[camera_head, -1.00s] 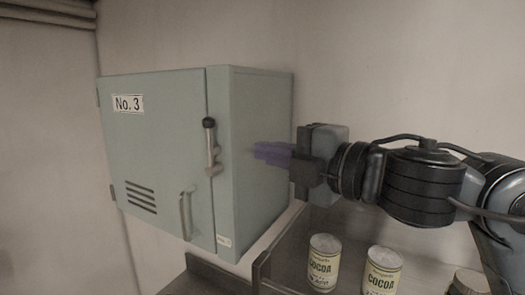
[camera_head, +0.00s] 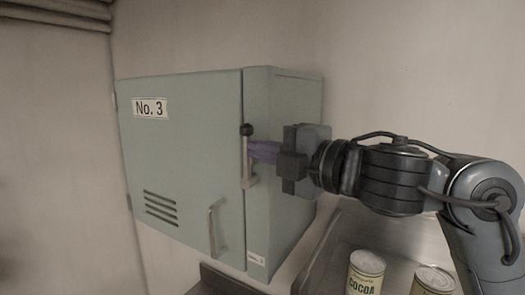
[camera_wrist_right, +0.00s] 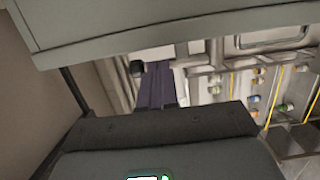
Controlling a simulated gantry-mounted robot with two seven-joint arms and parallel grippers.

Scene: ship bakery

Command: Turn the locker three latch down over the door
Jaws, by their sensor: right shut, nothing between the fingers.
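The pale green locker (camera_head: 190,125), marked No. 3, has its door closed. Its latch (camera_head: 246,165) is a thin metal lever at the door's right edge, standing upright with a black knob (camera_head: 247,130) at the top. My right gripper (camera_head: 256,152) is shut and empty. Its purple fingertips are at the right side of the lever, just below the knob; I cannot tell whether they touch. In the right wrist view, the fingers (camera_wrist_right: 157,85) show beside the black knob (camera_wrist_right: 136,68). My left gripper is not in view.
A door handle (camera_head: 217,228) sits low on the locker door, left of the latch. Cocoa cans (camera_head: 366,274) stand on the surface at the lower right. The space in front of the door's left part is clear.

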